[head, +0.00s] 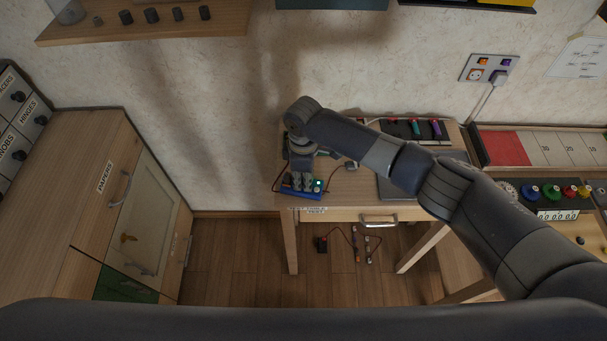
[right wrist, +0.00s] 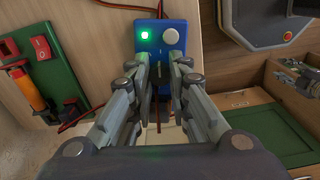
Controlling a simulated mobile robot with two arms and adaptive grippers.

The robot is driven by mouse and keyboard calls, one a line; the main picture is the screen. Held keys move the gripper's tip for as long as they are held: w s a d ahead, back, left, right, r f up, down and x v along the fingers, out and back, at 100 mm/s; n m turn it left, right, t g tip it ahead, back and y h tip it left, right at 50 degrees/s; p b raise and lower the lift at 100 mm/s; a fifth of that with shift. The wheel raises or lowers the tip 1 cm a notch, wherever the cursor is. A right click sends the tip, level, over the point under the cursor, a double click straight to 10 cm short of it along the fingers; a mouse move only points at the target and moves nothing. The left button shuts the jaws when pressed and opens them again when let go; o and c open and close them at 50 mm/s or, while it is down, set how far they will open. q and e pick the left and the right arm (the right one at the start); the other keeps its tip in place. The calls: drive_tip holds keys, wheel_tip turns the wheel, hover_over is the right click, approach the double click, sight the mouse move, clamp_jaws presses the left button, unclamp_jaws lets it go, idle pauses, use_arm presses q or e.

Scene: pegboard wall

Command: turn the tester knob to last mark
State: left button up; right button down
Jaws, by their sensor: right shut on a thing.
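The blue tester (head: 300,193) sits at the front left corner of the small wooden table, with a lit green light on it. In the right wrist view the tester (right wrist: 160,28) shows its green light and a round pale button beside it. My right gripper (head: 302,183) is over the tester from above. In the right wrist view its fingers (right wrist: 162,68) are closed in on the lower part of the tester's face. My left gripper is in neither view.
A green board with red switches and an orange cylinder (right wrist: 31,88) lies beside the tester in the right wrist view. Red and black wires run from the tester. A drawer with a handle (head: 379,220) is under the tabletop. A cabinet (head: 110,190) stands at left.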

sight(303, 182)
drive_tip(key=c, duration=1.4)
unclamp_jaws()
drive_tip(key=shift+c, duration=0.2)
wheel_tip(303, 182, up, 12)
